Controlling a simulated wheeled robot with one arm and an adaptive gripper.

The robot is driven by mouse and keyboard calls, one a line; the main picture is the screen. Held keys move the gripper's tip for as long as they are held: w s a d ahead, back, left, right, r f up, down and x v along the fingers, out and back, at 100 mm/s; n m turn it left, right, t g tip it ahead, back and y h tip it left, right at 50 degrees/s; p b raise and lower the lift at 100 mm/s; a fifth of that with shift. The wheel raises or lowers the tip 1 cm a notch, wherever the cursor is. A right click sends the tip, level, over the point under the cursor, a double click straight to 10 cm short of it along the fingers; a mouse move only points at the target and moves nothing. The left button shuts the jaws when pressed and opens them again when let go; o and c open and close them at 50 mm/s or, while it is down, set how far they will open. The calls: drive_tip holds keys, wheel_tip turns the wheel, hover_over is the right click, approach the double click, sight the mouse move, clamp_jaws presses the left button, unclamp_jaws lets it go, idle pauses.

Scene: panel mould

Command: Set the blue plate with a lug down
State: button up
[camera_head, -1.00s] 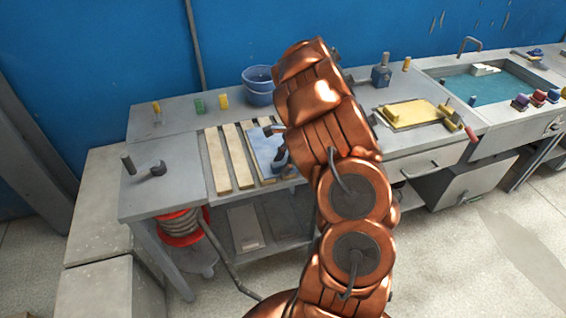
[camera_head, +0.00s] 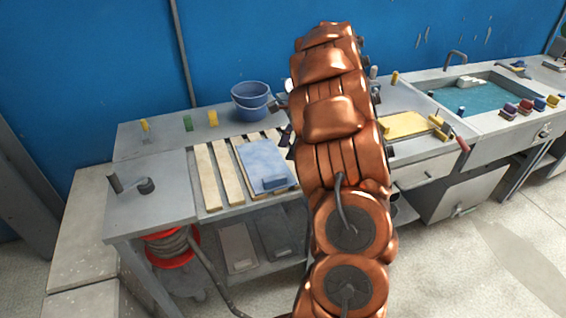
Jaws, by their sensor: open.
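The blue plate (camera_head: 262,157) lies flat on the pale wooden slats, toward their right end. Its raised blue lug (camera_head: 274,183) is near the plate's front edge, and nothing is holding it. My gripper (camera_head: 285,136) shows only as a small dark part at the left side of my copper-coloured arm, beyond the plate's upper right edge. It is open and apart from the lug. My arm hides most of it.
The slats (camera_head: 207,178) left of the plate are bare. Blue buckets (camera_head: 250,98) stand behind them. A dark-handled tool (camera_head: 132,184) is on the bench at left. A yellow panel (camera_head: 405,125) lies at right, near a water basin (camera_head: 480,93).

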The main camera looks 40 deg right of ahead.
drive_tip(key=shift+r, duration=0.2)
drive_tip(key=s+a+r+n+g+h, duration=0.1)
drive_tip(key=s+a+r+n, duration=0.15)
drive_tip(key=a, duration=0.45)
drive_tip(key=s+a+r+n+g, duration=0.1)
drive_tip(key=s+a+n, duration=0.3)
drive_tip(key=a, duration=0.3)
drive_tip(key=s+a+r+n+g+h, duration=0.1)
drive_tip(key=s+a+r+n, duration=0.15)
drive_tip(key=a, duration=0.45)
drive_tip(key=s+a+f+n+h, duration=0.1)
drive_tip(key=s+a+n, duration=0.4)
drive_tip(key=s, duration=0.4)
drive_tip(key=s+a+f+n+h, duration=0.1)
drive_tip(key=s+a+f+n, duration=0.1)
drive_tip(key=s+a+n, duration=0.3)
drive_tip(key=s+n, duration=0.3)
drive_tip(key=shift+s+a+f+n+g, duration=0.3)
drive_tip(key=shift+s+a, duration=0.05)
drive_tip(key=shift+a, duration=0.05)
drive_tip(key=shift+c, duration=0.3)
drive_tip(key=shift+c, duration=0.7)
drive_tip(key=shift+d, duration=0.15)
